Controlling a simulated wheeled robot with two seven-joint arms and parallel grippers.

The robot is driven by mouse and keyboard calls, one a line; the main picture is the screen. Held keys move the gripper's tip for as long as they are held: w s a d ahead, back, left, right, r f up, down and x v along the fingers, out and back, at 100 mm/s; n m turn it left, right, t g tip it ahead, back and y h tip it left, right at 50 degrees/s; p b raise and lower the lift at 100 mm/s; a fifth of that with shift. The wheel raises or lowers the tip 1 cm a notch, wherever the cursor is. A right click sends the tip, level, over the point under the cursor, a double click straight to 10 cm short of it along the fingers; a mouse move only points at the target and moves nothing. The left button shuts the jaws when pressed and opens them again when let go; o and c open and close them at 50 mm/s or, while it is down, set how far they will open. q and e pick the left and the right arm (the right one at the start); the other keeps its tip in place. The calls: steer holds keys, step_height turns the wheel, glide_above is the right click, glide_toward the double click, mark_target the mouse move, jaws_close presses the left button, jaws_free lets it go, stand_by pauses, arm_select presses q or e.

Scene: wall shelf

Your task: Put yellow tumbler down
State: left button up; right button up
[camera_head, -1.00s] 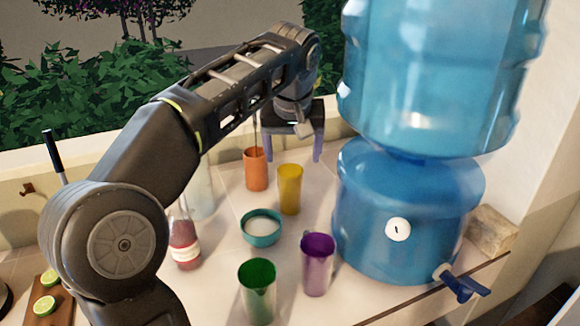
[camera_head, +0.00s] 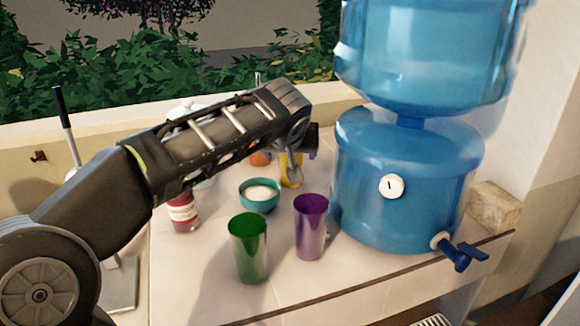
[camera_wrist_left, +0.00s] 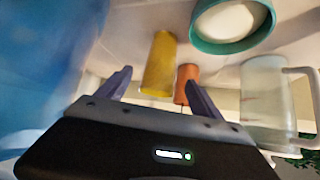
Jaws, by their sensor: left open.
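The yellow tumbler (camera_head: 291,178) stands on the counter behind the teal bowl, its upper part hidden by my left gripper (camera_head: 297,165). In the left wrist view the yellow tumbler (camera_wrist_left: 160,63) appears upside down, ahead of the gap between the two spread fingers of my left gripper (camera_wrist_left: 162,86). The gripper is open and holds nothing; the tumbler looks apart from the fingers, though exact distance is hard to tell. My right gripper is not in view.
An orange tumbler (camera_head: 260,158) stands beside the yellow one. A blue water dispenser (camera_head: 405,180) stands right. A clear pitcher (camera_wrist_left: 265,100) shows in the wrist view.

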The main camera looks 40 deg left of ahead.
arm_select(q)
steer(key=shift+x, duration=0.9)
steer(key=shift+w+a+f+p, duration=0.25)
steer(key=shift+w+f+p, duration=0.05)
steer(key=shift+p, duration=0.05)
steer(key=p+x, duration=0.1)
steer(key=x, duration=0.3)
steer(key=shift+w+f, duration=0.1)
steer(key=shift+w, duration=0.05)
steer(key=shift+c, duration=0.6)
jaws_close()
